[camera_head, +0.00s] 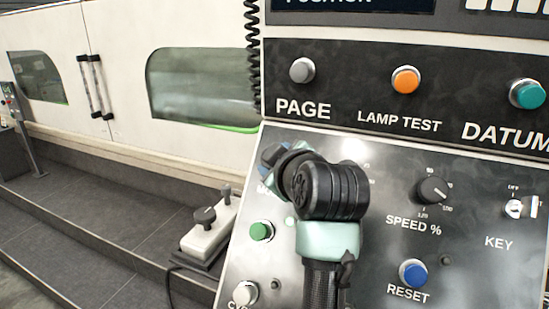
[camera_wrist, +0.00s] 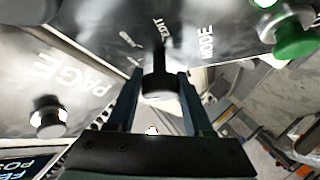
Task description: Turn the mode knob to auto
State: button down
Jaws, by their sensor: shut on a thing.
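The black mode knob (camera_wrist: 158,84) sits on the dark panel in the wrist view, beside the white MODE label (camera_wrist: 205,42). The knob's narrow grip points up in that view, toward the EDIT mark (camera_wrist: 158,27). Another mark to its left is too blurred to read. My gripper (camera_wrist: 159,92) is shut on the knob, one finger on each side. In the head view my gripper (camera_head: 268,168) meets the left part of the lower panel. My dark wrist and arm hide the knob and most of its label there.
The speed knob (camera_head: 433,190), key switch (camera_head: 521,207) and blue reset button (camera_head: 412,272) lie right of my arm. A green button (camera_head: 261,231) is below my gripper. Page (camera_head: 302,70) and lamp test (camera_head: 405,79) buttons sit above. A pendant (camera_head: 208,228) stands at left.

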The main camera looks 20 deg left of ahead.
dwell(0.4)
jog(key=shift+c, duration=1.5)
grip_release()
jog(key=b+v, duration=0.5)
jog(key=v, duration=0.8)
